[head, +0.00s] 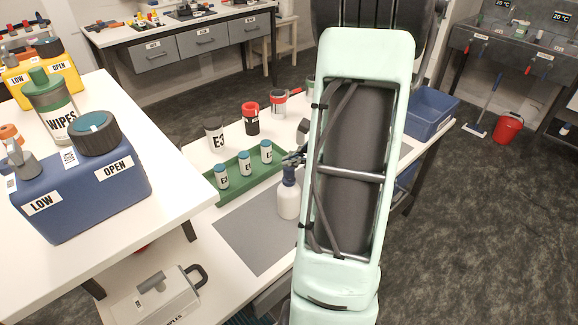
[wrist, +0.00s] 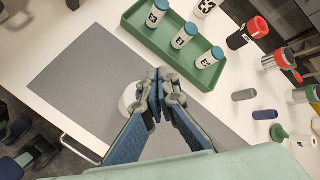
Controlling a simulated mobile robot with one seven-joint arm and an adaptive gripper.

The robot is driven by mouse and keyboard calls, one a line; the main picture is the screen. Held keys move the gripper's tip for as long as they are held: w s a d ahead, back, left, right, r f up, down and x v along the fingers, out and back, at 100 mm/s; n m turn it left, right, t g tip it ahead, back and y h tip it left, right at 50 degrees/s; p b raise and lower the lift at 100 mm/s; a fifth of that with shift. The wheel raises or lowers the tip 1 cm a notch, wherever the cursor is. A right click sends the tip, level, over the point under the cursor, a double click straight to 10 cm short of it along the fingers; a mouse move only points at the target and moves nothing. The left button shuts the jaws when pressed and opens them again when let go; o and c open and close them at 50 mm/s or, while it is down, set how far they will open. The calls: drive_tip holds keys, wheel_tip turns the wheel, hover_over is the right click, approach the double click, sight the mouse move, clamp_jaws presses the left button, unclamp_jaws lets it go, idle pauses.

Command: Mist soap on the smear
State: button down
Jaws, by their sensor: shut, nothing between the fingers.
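A white bottle with a dark blue neck (head: 288,199) stands upright on the grey mat (head: 240,243), just left of my arm in the head view. In the wrist view only part of its white body (wrist: 127,97) shows beside my fingers. My gripper (wrist: 158,76) is shut and empty, with its fingertips close above the bottle. I cannot tell whether they touch it. In the head view the gripper (head: 294,160) is partly hidden by my arm. The mat also fills the left of the wrist view (wrist: 75,90). I cannot make out a smear on the visible part of the mat.
A green tray (wrist: 139,32) with labelled vials lies beside the mat. An E3 cup (head: 214,133) and red-topped containers (head: 251,119) stand behind it. A blue bin (head: 430,108) is at the bench's far end. A blue canister (head: 82,190) stands on the left table.

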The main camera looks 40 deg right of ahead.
sight(291, 171)
drive_tip(key=shift+r+p, duration=2.15)
drive_tip(key=shift+r, duration=0.9)
